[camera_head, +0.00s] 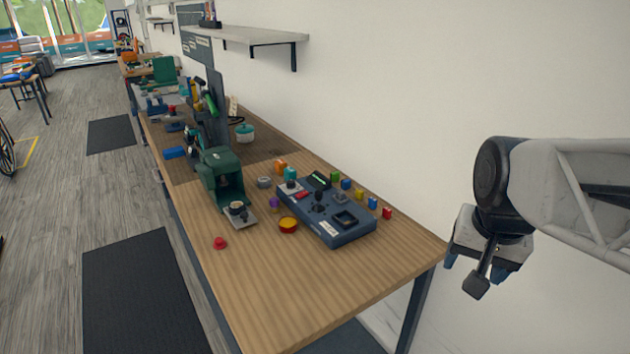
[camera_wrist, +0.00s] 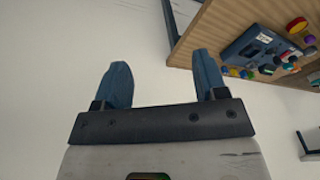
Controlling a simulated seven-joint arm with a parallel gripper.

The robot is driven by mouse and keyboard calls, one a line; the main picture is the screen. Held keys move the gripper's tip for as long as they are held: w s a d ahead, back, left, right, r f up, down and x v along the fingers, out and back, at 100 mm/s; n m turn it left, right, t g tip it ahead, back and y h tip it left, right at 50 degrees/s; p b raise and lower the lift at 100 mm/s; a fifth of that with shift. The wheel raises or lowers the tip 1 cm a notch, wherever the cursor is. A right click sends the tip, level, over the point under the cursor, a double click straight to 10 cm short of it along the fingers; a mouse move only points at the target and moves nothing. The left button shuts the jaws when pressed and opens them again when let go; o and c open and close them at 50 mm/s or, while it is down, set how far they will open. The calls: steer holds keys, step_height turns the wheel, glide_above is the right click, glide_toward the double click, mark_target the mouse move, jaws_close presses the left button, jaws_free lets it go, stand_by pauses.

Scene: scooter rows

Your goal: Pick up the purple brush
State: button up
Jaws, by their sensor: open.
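A small purple object (camera_head: 274,203) stands on the wooden workbench (camera_head: 290,300), left of the blue control box (camera_head: 335,228) and behind a yellow and red round piece (camera_head: 288,225). It is too small to tell its shape as a brush. My gripper (camera_head: 474,268) is off the right end of the bench, in front of the white wall, well apart from the purple object. In the wrist view my gripper (camera_wrist: 160,68) is open, with nothing between its blue fingers.
A green machine (camera_head: 222,178) stands left of the control box, with a red button-like piece (camera_head: 220,243) near the front edge. Several coloured blocks line the box's wall side. A shelf (camera_head: 260,36) juts from the wall. The bench's near end is clear.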

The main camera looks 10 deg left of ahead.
steer(key=w+a+r+m, duration=0.1)
steer(key=w+a+m, duration=0.1)
steer(key=w+a, duration=0.35)
steer(key=w+a+r+m, duration=0.1)
steer(key=w+a+m, duration=0.1)
steer(key=w, duration=0.7)
steer(key=m+g+y, duration=0.2)
steer(key=m, duration=0.9)
glide_above(274, 200)
steer(key=d, duration=0.2)
steer(key=f, duration=1.9)
steer(key=shift+a+f, duration=0.25)
steer(key=shift+f, duration=0.05)
steer(key=shift+w+a+f, duration=0.15)
steer(key=shift+a+f, duration=0.15)
steer(key=shift+a, duration=0.1)
steer(key=shift+a+f, duration=0.2)
steer(key=shift+f, duration=1.05)
